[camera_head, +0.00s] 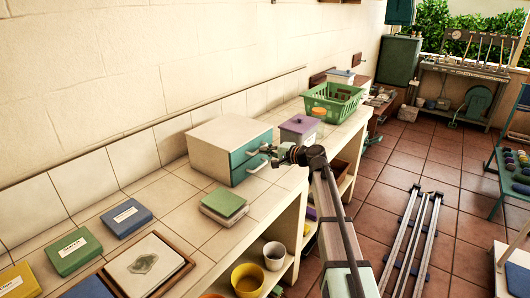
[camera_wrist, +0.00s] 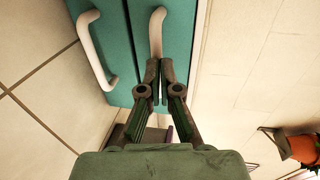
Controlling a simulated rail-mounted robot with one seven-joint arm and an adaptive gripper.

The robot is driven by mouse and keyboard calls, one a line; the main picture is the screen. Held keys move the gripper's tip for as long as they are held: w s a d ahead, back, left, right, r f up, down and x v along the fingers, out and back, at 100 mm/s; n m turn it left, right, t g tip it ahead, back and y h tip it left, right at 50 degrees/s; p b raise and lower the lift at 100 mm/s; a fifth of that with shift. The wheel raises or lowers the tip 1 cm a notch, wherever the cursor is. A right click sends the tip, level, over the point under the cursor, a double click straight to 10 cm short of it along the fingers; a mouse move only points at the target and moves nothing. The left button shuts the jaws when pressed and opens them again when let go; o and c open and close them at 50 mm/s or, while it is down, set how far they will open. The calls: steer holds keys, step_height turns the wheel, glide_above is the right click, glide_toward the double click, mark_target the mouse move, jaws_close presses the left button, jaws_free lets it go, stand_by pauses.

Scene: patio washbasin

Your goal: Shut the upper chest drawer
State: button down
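The white chest (camera_head: 215,142) stands on the tiled counter against the wall, with two teal drawer fronts facing right. The upper drawer (camera_head: 249,148) looks nearly flush with the lower drawer (camera_head: 250,167); a small gap I cannot tell. In the wrist view the upper drawer (camera_wrist: 183,40) is on the right and the lower drawer (camera_wrist: 112,30) on the left. My gripper (camera_wrist: 160,64) is at the upper drawer's pale handle (camera_wrist: 157,28), its fingers close together. They hide the lower half of that handle; whether they grip it I cannot tell. My gripper (camera_head: 272,150) also shows in the head view.
The lower handle (camera_wrist: 93,55) is free, just left of my fingers. A purple-lidded box (camera_head: 298,128), an orange-lidded jar (camera_head: 319,113) and a green basket (camera_head: 332,101) stand beyond the chest. A green-topped box (camera_head: 224,202) lies in front of it.

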steer(key=b+v, duration=0.2)
steer(key=v, duration=1.2)
steer(key=s+f+n+g+h, duration=0.1)
steer(key=s+f+g+h, duration=0.2)
steer(key=s+f, duration=0.7)
steer(key=s+f+n+g+h, duration=0.2)
steer(key=s+f, duration=0.2)
steer(key=f, duration=1.3)
steer(key=s+f+n+g+h, duration=0.1)
steer(key=s+f+g+h, duration=0.2)
steer(key=s+f, duration=0.7)
steer(key=s+f+n+g+h, duration=0.1)
steer(key=s+f+g, duration=0.2)
steer(key=s+f, duration=0.4)
steer(key=s+f+n+g+h+p, duration=0.1)
steer(key=s+f+g, duration=0.2)
steer(key=s+f, duration=0.5)
steer(key=s+f+n+g+h+p, duration=0.1)
steer(key=s+f, duration=0.6)
steer(key=s, duration=1.4)
steer(key=shift+s+d+f+n+g+h, duration=0.25)
steer(key=shift+s+n+g+h, duration=0.2)
steer(key=shift+g, duration=0.45)
